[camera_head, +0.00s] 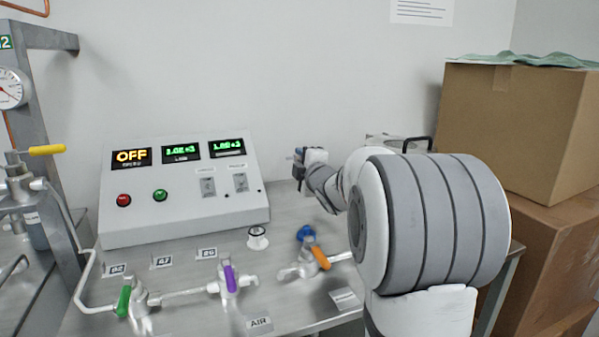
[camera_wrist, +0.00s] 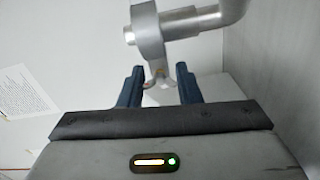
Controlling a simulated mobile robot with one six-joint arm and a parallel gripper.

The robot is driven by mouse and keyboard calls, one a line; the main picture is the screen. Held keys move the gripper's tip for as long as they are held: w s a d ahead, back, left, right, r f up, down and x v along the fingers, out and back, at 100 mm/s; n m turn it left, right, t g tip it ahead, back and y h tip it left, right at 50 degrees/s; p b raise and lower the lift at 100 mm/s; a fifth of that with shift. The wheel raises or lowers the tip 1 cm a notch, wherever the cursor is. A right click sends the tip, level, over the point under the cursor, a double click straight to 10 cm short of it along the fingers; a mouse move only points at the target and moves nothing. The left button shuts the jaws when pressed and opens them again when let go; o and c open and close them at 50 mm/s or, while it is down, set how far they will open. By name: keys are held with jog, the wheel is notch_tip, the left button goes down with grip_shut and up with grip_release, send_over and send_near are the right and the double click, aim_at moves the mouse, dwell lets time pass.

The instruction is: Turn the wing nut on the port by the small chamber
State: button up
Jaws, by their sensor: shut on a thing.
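In the wrist view a grey clamp ring (camera_wrist: 149,35) sits around a metal pipe (camera_wrist: 195,20). The small metal wing nut (camera_wrist: 157,76) hangs at the lower side of the clamp. My gripper (camera_wrist: 160,74) has its two dark fingers on either side of the wing nut and is shut on it. In the head view my gripper (camera_head: 300,168) is at the back of the bench, right of the control box. My arm hides most of the small chamber and its port there; the wing nut cannot be made out in that view.
A control box (camera_head: 185,228) with displays stands on the bench. Valves with green (camera_head: 123,301), purple (camera_head: 229,277) and orange (camera_head: 320,257) handles are in front. Cardboard boxes (camera_head: 515,125) are stacked at the right. A wall (camera_wrist: 285,80) is close beside the pipe in the wrist view.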

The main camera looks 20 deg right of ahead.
dwell(0.3)
jog(key=o, duration=1)
jog(key=shift+s, duration=3.95)
